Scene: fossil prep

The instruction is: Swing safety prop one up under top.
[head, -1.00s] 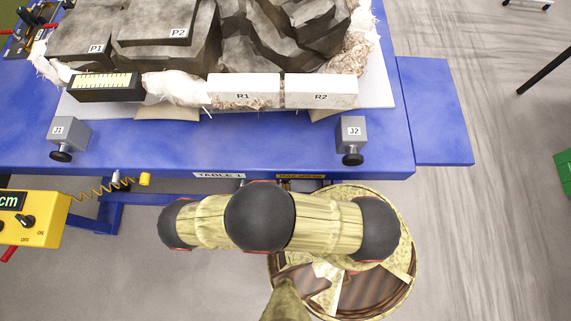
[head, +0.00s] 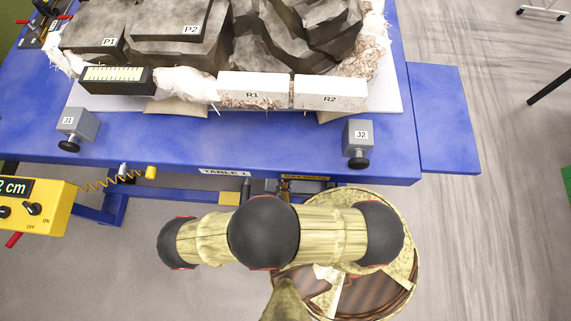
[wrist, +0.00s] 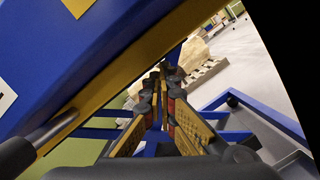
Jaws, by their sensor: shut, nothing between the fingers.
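The blue table top (head: 205,153) labelled TABLE 1 spans the head view, loaded with rock blocks. In the wrist view its blue side and yellow lower edge (wrist: 115,70) run diagonally above and left of my gripper (wrist: 161,80). My gripper is below that edge, its fingers drawn together at the tips with nothing between them. My arm hides it in the head view. A grey rod with a dark round end (wrist: 45,138) lies at left in the wrist view; I cannot tell whether it is safety prop one. No prop is clearly identifiable.
Clamps J1 (head: 77,127) and J2 (head: 358,138) sit on the table's near edge. Blue frame bars (wrist: 225,125) and a wooden pallet (wrist: 205,72) show beyond my gripper.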

